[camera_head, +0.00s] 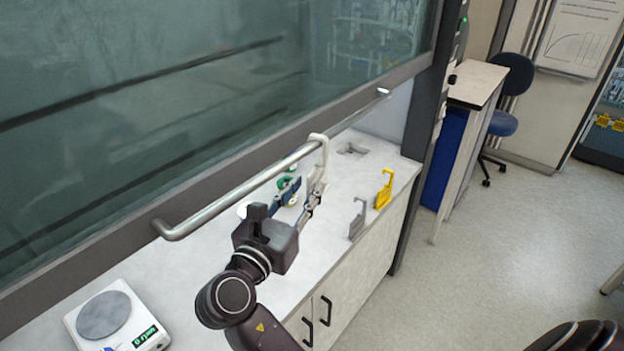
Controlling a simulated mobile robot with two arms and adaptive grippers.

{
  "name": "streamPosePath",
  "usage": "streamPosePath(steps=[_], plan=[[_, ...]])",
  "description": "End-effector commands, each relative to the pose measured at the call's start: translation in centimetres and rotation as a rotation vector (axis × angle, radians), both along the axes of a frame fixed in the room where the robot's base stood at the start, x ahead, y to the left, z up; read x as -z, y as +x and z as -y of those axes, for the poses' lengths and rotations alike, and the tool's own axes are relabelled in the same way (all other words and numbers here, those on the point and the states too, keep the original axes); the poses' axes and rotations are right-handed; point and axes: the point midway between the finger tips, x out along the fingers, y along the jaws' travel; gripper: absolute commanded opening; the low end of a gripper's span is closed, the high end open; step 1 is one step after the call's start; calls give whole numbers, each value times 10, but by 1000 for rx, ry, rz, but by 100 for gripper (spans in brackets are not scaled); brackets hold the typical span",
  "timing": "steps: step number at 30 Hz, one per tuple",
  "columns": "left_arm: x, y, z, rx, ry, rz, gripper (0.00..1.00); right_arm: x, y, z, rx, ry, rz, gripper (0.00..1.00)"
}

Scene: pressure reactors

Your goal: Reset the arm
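A white hook-shaped piece (320,160) hangs at the handle bar, right by the fingertips. It overlaps one finger in the picture, and I cannot tell whether they touch.
A balance (104,314) sits on the bench at lower left. A grey holder (357,220) and a yellow holder (383,190) stand near the bench's right edge. Small green items (287,182) are partly hidden behind the gripper. Open floor lies to the right, with a blue chair (503,123) beyond.

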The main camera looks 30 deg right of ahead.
Motion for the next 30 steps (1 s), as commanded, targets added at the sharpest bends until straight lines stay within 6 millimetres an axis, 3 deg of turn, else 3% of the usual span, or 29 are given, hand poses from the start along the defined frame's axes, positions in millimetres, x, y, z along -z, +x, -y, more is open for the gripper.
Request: streamPosePath(steps=[6, 18, 23, 30], plan=[[0, 0, 0, 0, 0, 0, 47, 1, -10, -14, -1, 6, -2, 25], [0, 0, 1, 0, -1, 0, 47, 2, -9, -14, -4, 6, -4, 25], [0, 1, 1, 0, -1, 1, 47, 1, 1, 0, -1, 4, -2, 25], [0, 1, 1, 0, -1, 1, 47, -1, 29, 38, 2, 0, 1, 25]])
